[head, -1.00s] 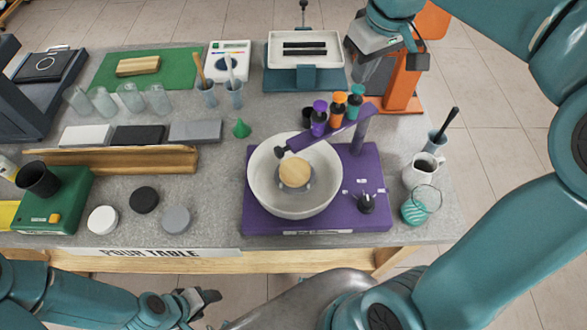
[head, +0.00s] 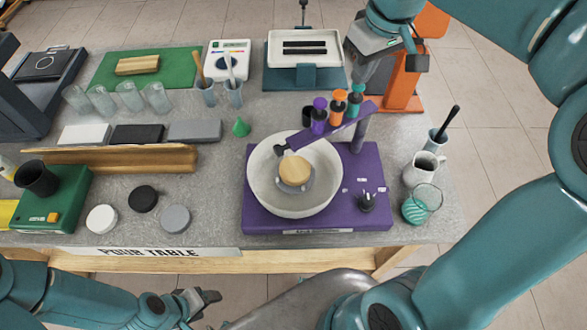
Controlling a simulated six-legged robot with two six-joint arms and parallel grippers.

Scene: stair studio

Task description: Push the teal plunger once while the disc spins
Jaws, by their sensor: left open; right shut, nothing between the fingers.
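The teal plunger (head: 355,99) stands at the right end of a row on the purple arm, beside the orange plunger (head: 338,103) and the purple plunger (head: 319,112). My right gripper (head: 358,82) is shut and empty, pointing down at the top of the teal plunger. I cannot tell whether it touches. The round tan disc (head: 295,170) sits in the white bowl (head: 262,190) on the purple base (head: 350,215); its spinning cannot be told from these frames. My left gripper (head: 207,302) is open and empty below the table's front edge.
A black knob (head: 367,203) is on the purple base. A white jug (head: 422,167) and a glass with teal contents (head: 423,204) stand to its right. An orange stand (head: 405,95) is behind my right gripper. Several pucks and a green box (head: 60,205) are left.

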